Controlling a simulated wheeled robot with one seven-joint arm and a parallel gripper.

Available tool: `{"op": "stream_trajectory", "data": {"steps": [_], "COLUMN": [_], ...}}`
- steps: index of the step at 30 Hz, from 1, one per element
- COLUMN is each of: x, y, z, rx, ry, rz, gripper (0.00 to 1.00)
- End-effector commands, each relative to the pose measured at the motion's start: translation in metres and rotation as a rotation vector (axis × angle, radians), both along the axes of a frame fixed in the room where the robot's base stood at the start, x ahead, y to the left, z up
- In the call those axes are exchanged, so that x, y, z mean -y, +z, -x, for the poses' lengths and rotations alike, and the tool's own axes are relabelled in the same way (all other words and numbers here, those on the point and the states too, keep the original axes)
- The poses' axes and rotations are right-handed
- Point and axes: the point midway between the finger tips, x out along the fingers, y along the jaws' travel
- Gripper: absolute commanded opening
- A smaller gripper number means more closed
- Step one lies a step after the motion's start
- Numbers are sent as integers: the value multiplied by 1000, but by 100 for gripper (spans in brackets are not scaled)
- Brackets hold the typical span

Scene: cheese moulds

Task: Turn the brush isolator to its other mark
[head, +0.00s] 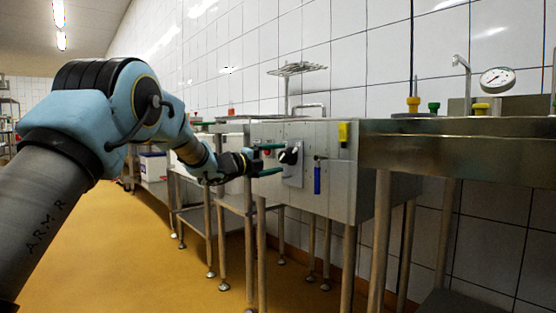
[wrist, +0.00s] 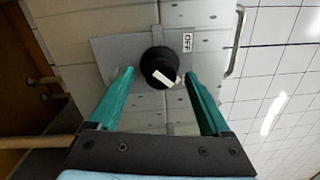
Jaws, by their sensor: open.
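The brush isolator is a black round knob (head: 289,156) on a grey plate (head: 294,178) on the front of the steel cabinet. In the wrist view the knob (wrist: 152,58) has a slanted white bar on its face. A small white label with dark lettering (wrist: 187,42), possibly "OFF", is on the plate right of the knob. My gripper (head: 279,160) is open in front of the knob. In the wrist view its teal fingers (wrist: 160,76) stand either side of the knob, with a gap on both sides. I cannot tell whether the fingertips reach its depth.
A blue-handled item (head: 317,178) hangs on the cabinet front right of the plate, below a yellow item (head: 344,134). A steel counter (head: 450,150) with a dial gauge (head: 497,79) juts out on the right. Yellow floor (head: 130,250) is clear at left.

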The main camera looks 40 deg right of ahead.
Motion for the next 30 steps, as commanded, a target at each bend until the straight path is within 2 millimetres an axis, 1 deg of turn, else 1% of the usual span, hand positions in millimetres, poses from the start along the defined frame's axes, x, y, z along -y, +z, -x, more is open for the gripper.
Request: {"op": "stream_trajectory", "data": {"steps": [9, 12, 15, 18, 21, 30], "x": [-60, -77, -90, -98, -101, -101], "y": [-1, -1, -3, -4, -4, -4], "z": [-4, -5, -6, -6, -6, -6], "rx": [-2, -2, -1, -1, 0, 0], "ry": [3, 3, 1, 0, 0, 0], "rz": [-2, -1, -1, 0, 0, 0], "gripper": [82, 82, 82, 82, 82, 82]}}
